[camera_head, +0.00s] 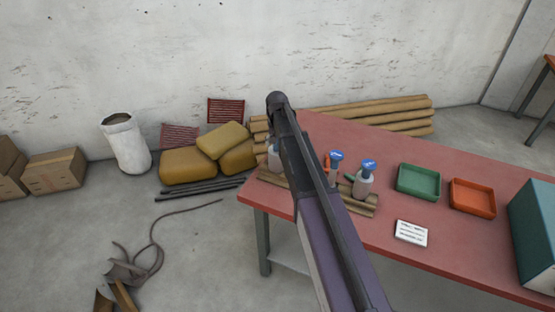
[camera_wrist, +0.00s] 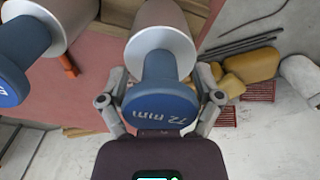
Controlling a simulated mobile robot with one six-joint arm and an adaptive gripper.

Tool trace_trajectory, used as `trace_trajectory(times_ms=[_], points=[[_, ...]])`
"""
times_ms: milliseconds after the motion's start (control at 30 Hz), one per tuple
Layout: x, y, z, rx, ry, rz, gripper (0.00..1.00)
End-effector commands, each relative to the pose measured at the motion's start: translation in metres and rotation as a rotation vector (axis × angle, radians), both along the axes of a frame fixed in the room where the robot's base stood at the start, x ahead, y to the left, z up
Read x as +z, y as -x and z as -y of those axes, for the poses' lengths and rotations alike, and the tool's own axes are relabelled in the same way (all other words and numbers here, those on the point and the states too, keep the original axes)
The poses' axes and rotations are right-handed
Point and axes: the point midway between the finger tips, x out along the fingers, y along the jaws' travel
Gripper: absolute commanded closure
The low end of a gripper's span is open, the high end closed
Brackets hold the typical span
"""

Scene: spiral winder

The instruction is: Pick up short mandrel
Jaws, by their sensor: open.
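In the wrist view a mandrel (camera_wrist: 158,100) with a blue end marked "72 mm" and a silver-grey body lies between the two fingers of my gripper (camera_wrist: 160,82). The fingers are open, one on each side; I cannot tell if they touch it. A second blue-ended mandrel (camera_wrist: 25,45) is at the upper left. In the head view two blue-topped mandrels (camera_head: 363,182) (camera_head: 335,167) stand upright at the wooden rack on the table, and a grey one (camera_head: 273,157) shows partly behind my arm. Which mandrel is the short one is unclear.
The red table (camera_head: 440,245) holds a green tray (camera_head: 418,182), an orange tray (camera_head: 471,198), a white card (camera_head: 411,233) and a teal box (camera_head: 533,235). Long brown tubes (camera_head: 385,110) lie behind it. Yellow sacks (camera_head: 188,165) are on the floor to the left.

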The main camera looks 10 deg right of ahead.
Motion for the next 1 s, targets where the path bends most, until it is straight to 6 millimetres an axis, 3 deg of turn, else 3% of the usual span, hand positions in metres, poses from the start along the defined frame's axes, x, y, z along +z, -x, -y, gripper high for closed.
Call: trace_trajectory(times_ms=[367, 600, 633, 1000], points=[[0.0001, 0.0001, 0.0002, 0.000, 0.000, 0.000, 0.17], [0.0001, 0.0001, 0.0004, 0.000, 0.000, 0.000, 0.85], [0.0001, 0.0001, 0.0004, 0.000, 0.000, 0.000, 0.91], [0.0001, 0.0003, 0.0006, -0.001, 0.000, 0.000, 0.94]])
